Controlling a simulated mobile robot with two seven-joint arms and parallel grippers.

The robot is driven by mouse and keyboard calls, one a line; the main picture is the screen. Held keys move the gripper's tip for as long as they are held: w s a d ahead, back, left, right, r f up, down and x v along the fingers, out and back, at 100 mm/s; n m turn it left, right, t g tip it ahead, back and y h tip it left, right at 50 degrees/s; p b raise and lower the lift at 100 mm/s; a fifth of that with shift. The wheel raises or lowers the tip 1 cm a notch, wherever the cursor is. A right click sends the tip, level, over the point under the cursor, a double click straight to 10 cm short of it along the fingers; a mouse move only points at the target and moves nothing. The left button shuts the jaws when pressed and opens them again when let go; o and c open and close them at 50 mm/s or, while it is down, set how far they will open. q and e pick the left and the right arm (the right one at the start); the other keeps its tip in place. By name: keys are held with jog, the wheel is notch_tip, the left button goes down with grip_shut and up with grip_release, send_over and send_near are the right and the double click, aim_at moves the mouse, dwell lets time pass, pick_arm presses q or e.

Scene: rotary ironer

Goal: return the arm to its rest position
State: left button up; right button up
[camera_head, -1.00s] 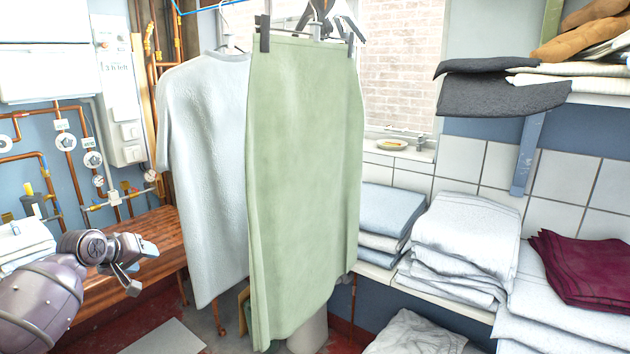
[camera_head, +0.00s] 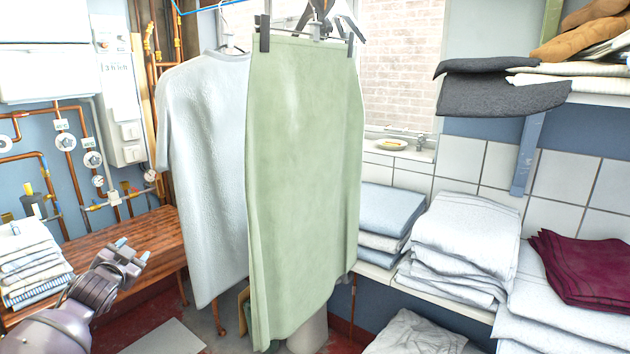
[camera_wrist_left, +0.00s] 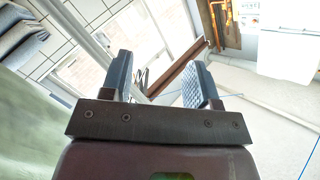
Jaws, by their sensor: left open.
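My left gripper (camera_head: 132,253) is at the lower left of the head view, in front of the wooden bench. Its two fingers stand apart with nothing between them. They also show spread and empty in the left wrist view (camera_wrist_left: 158,78). The gripper is clear of the hanging green cloth (camera_head: 305,180) and the white shirt (camera_head: 205,170), both to its right. My right gripper is not in view.
A wooden bench (camera_head: 150,240) bears a stack of folded white cloths (camera_head: 30,265) left of my gripper. Copper pipes and valves (camera_head: 65,141) line the wall behind. Folded laundry (camera_head: 465,240) fills the ledge at the right. A grey slab (camera_head: 165,337) lies on the floor.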

pick_arm(q)
jog(key=s+d+f+n+g, duration=0.1)
jog(key=s+d+f, duration=0.2)
jog(key=s+f, duration=0.35)
jog(key=s+d+f+g+h, duration=0.1)
jog(key=s+d+f, duration=0.2)
jog(key=s+f, duration=0.35)
jog(key=s+d+f+n+g, duration=0.1)
jog(key=s+d+f, duration=0.2)
jog(key=s+f, duration=0.3)
jog(key=s+d+f+n, duration=0.1)
jog(key=s+d+f, duration=0.1)
jog(key=s, duration=0.5)
jog(key=s+d+f+n+g, duration=0.1)
jog(key=s+d+f, duration=0.2)
jog(key=s, duration=0.4)
jog(key=s+d+f+n+g, duration=0.1)
jog(key=s+d+f, duration=0.1)
jog(key=s, duration=0.5)
jog(key=shift+d+f, duration=0.15)
jog(key=shift+f, duration=0.1)
jog(key=shift+s, duration=0.1)
